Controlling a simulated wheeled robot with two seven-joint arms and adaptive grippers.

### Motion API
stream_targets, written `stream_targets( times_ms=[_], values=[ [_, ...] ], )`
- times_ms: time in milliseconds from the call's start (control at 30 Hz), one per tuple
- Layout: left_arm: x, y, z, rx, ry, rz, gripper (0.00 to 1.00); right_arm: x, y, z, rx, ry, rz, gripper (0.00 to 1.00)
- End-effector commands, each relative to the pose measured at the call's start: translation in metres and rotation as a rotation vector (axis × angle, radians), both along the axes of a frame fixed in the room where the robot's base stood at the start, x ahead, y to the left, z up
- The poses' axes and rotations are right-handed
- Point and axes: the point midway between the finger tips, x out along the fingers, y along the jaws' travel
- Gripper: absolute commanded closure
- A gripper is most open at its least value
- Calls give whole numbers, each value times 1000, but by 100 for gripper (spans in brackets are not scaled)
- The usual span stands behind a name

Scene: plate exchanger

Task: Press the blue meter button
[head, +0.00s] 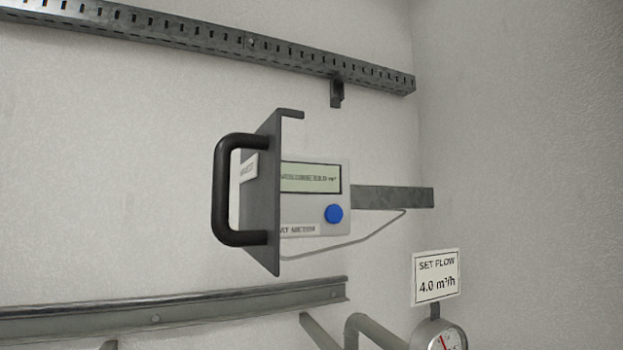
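The blue meter button (334,214) is round and sits at the lower right of a light grey meter (300,212). The meter has a greenish display (311,178) above the button; its text is partly too small to read. A dark grey panel (262,205) with a black handle (222,190) stands in front of the meter's left side and hides part of it. The button itself is not covered. Neither of my grippers is in view.
A slotted metal rail (200,35) runs along the wall above. A lower rail (170,308) and grey pipes (372,325) are below. A "SET FLOW 4.0 m³/h" sign (436,278) stands above a dial gauge (445,341) at the lower right. A thin wire loops beneath the meter.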

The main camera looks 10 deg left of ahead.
Motion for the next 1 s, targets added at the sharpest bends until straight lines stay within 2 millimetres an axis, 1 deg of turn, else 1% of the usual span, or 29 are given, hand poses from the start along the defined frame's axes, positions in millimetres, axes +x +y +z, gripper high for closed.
stream_targets(
  times_ms=[267, 367, 533, 1000],
  values=[
    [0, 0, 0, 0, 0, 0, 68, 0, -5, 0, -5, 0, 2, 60],
    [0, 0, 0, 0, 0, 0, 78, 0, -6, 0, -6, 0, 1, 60],
    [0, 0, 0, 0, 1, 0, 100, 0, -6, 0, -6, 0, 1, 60],
    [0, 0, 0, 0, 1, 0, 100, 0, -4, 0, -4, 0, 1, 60]
  ],
)
